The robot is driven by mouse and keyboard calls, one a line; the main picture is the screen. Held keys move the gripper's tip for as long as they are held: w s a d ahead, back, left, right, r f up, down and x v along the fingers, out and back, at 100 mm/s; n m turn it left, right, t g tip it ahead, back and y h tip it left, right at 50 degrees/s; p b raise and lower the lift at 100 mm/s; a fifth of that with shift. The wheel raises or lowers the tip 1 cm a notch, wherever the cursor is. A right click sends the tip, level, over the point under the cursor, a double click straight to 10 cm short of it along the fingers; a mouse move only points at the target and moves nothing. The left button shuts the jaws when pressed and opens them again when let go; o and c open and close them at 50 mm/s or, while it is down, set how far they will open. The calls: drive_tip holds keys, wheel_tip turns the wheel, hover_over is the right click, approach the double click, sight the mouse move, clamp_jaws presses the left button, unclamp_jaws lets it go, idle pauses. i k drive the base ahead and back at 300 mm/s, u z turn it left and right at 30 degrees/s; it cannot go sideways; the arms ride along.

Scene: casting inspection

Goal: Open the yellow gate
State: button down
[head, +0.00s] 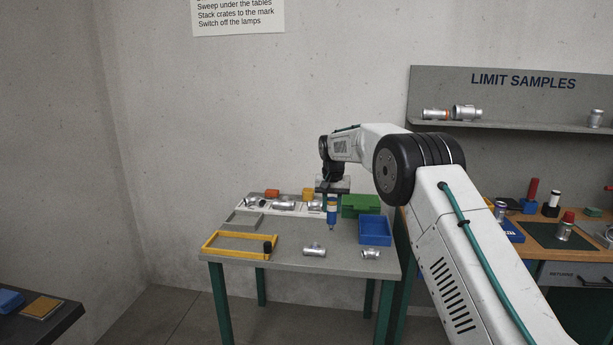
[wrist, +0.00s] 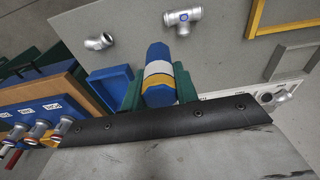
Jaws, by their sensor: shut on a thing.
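The yellow gate (head: 238,234) is a flat-looking yellow frame at the left front of the grey table, with a black knob (head: 267,247) at its right front corner. Part of the yellow gate (wrist: 254,18) shows at the top right of the wrist view; its knob is not visible there. My gripper (head: 332,196) is to the right of the gate, above the table, and shut on a blue marker with white and orange bands (head: 331,213). The blue marker (wrist: 158,58) sits between the green fingers in the wrist view, pointing down at the table.
On the table (head: 290,260) are a metal tee (head: 314,249), an elbow (head: 370,253), a blue tray (head: 375,230), a green box (head: 360,204) and a white strip with fittings at the back. A workbench with a shelf (head: 510,127) stands at the right.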

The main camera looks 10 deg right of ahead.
sight(268, 246)
drive_tip(key=i, duration=1.6)
